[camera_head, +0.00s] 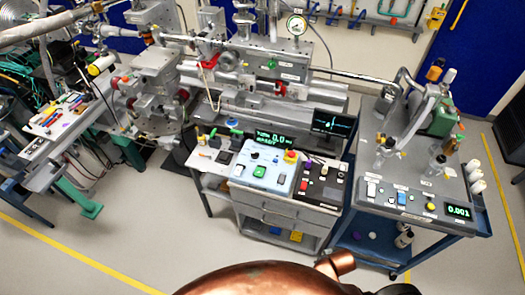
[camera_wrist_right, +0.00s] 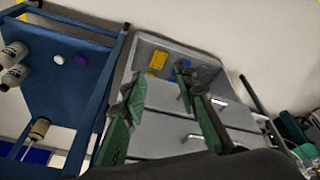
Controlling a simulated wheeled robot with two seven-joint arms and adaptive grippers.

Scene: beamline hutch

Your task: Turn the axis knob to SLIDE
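A light-blue control panel (camera_head: 262,176) lies on the top of the middle cart in the head view. It bears a green button (camera_head: 259,171) and a red stop button on a yellow base (camera_head: 290,156). A lit green display (camera_head: 270,137) stands behind it. I cannot tell which small control is the axis knob, and the SLIDE label is too small to read. My right gripper (camera_wrist_right: 158,88) shows in the wrist view with its two green fingers apart and nothing between them. It faces the cart's grey drawers (camera_wrist_right: 160,134). My left gripper is not in view.
A dark panel with a red button (camera_head: 323,182) sits right of the blue one. A small monitor (camera_head: 334,124) stands behind it. A second cart (camera_head: 402,210) with glassware stands at right. Beamline equipment (camera_head: 240,90) fills the back. Grey floor is open at front left.

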